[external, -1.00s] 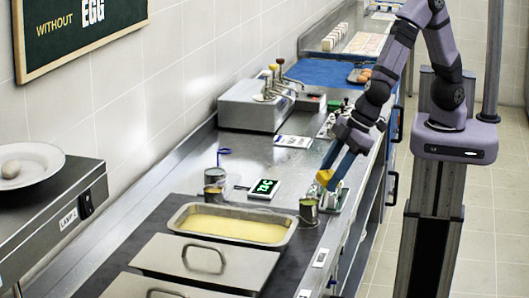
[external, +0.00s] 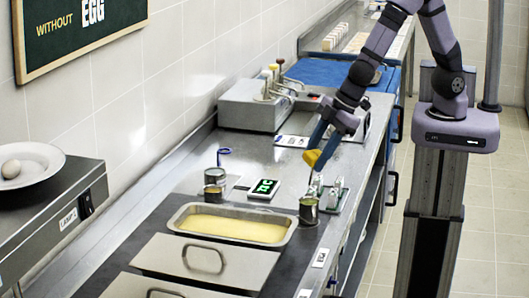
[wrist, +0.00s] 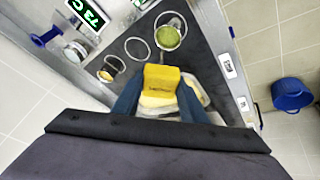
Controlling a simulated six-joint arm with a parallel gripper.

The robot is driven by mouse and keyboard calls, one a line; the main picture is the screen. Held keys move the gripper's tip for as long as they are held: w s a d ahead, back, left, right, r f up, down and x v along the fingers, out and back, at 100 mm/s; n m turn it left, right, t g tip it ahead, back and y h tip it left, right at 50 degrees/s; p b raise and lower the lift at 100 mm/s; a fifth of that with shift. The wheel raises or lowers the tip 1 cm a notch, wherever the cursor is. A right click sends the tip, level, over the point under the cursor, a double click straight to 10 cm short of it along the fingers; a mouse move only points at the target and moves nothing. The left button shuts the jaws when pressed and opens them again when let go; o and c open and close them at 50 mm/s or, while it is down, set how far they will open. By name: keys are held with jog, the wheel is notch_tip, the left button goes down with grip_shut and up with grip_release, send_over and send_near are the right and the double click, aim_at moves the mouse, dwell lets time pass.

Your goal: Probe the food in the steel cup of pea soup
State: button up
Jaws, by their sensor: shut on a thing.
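My gripper (external: 326,138) is shut on a yellow probe handle (external: 312,158), tilted and raised above the counter. The yellow handle also shows between the blue fingers in the wrist view (wrist: 161,80). Something thin seems to reach down from the handle towards the steel cup (external: 308,212), but its tip is too small to tell. The steel cup with green soup also shows in the wrist view (wrist: 168,38), beyond the handle. A display with green digits (external: 264,188) lies left of the cup; it also shows in the wrist view (wrist: 88,14).
Two other metal cups stand further left, one (external: 214,192) in front of the other (external: 214,175). A steel pan of yellow food (external: 232,228) and lidded pans (external: 192,262) are near the front. A small rack (external: 334,197) with white items stands right of the soup cup.

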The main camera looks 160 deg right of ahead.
jog(key=shift+f, duration=0.1)
notch_tip(320, 180, down, 8)
jog(key=b, duration=0.7)
jog(key=shift+r+b, duration=0.2)
jog(key=shift+b, duration=0.2)
jog(key=shift+r, duration=0.15)
dwell(4.9)
jog(key=shift+r+p, duration=4.2)
jog(key=shift+r, duration=0.1)
